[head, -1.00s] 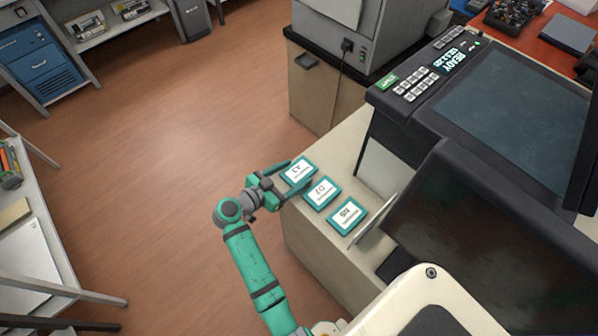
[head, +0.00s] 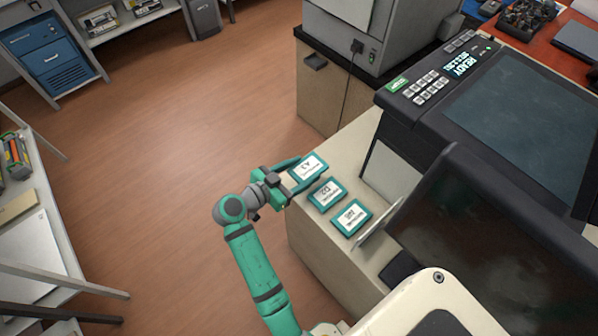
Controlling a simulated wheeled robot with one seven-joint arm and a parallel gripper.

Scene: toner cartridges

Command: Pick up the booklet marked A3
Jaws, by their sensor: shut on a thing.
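The booklet marked A3 (head: 309,167) has a white label and a teal border. It is at the far end of a row of booklets at the left edge of the pale counter (head: 310,244). My gripper (head: 304,173) reaches in from the left, shut on the A3 booklet, with a finger along each side. The booklet looks slightly raised and larger than the others, but its exact height above the counter is hard to tell. The D2 booklet (head: 326,193) lies just below it in the picture, apart from it. A third booklet (head: 351,217) lies nearer.
A thin upright panel (head: 379,224) stands right of the near booklet. A large printer (head: 510,110) with a lit READY display (head: 464,66) and a dark screen (head: 470,250) fill the right side. The wooden floor (head: 190,150) left of the counter is clear.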

